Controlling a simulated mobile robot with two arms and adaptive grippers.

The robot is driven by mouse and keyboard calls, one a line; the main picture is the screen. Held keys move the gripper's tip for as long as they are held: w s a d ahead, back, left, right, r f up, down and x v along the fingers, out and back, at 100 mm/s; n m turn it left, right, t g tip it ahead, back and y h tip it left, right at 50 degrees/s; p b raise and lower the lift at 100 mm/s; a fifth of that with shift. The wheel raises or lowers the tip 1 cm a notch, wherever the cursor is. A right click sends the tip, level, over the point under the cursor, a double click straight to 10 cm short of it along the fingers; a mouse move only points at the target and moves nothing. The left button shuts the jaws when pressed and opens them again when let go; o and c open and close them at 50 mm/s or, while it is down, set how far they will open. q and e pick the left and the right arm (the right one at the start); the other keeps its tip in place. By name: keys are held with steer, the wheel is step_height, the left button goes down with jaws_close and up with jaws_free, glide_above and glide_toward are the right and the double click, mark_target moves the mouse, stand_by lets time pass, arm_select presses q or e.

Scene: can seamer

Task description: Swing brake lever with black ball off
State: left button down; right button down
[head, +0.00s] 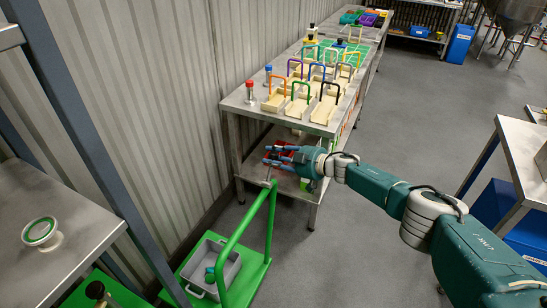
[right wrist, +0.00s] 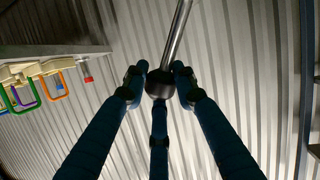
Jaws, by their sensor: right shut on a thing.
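The black ball (right wrist: 157,84) shows in the right wrist view at the end of a straight metal lever (right wrist: 179,33), which runs up out of the picture. My right gripper (right wrist: 158,80) has its dark fingers closed around the ball, with two fingertips at its sides and one below. In the head view my right gripper (head: 278,157) points left, in front of the shelf's near end; the ball and lever are not clear there. The seamer body that the lever belongs to is not recognisable in either view. My left gripper is not in view.
A steel shelf table (head: 240,105) with several cream scoop trays with coloured handles stands behind my gripper. A green trolley (head: 243,232) with a grey bin (head: 226,268) is below it. A metal bench (head: 25,220) stands at left, another table (head: 525,155) at right. Open floor lies between.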

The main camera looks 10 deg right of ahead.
steer(key=shift+w+d, duration=0.1)
steer(key=c, duration=1.4)
jaws_free()
steer(key=shift+w+f, duration=0.1)
steer(key=v, duration=1.2)
steer(key=shift+f, duration=0.1)
